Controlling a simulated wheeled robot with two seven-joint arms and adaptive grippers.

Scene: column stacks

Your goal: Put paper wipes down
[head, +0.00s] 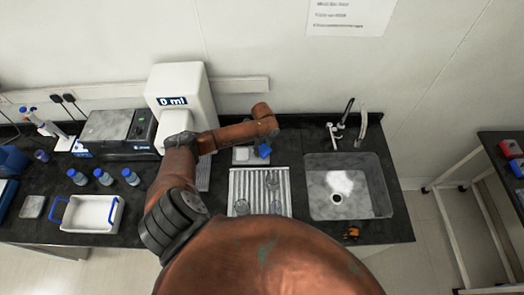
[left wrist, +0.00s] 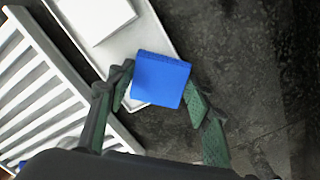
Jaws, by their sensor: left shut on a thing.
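The paper wipes appear as a small blue block (left wrist: 162,78) in the left wrist view. They also show as a blue patch (head: 264,150) in the head view, behind the drying rack. My left gripper (left wrist: 158,92) has its green-padded fingers on both sides of the block and is shut on it. The block overlaps the edge of a pale tray (left wrist: 146,42); I cannot tell whether it touches the tray or hangs above it. The fingers are hardly visible in the head view. My right gripper is not in view.
A white ribbed rack (head: 235,190) with several glass vessels stands in front, and a sink (head: 348,205) is to the right. A white block (left wrist: 95,15) lies on the tray. A white dispenser (head: 180,85) stands at left. Dark worktop (left wrist: 235,50) beside the tray is clear.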

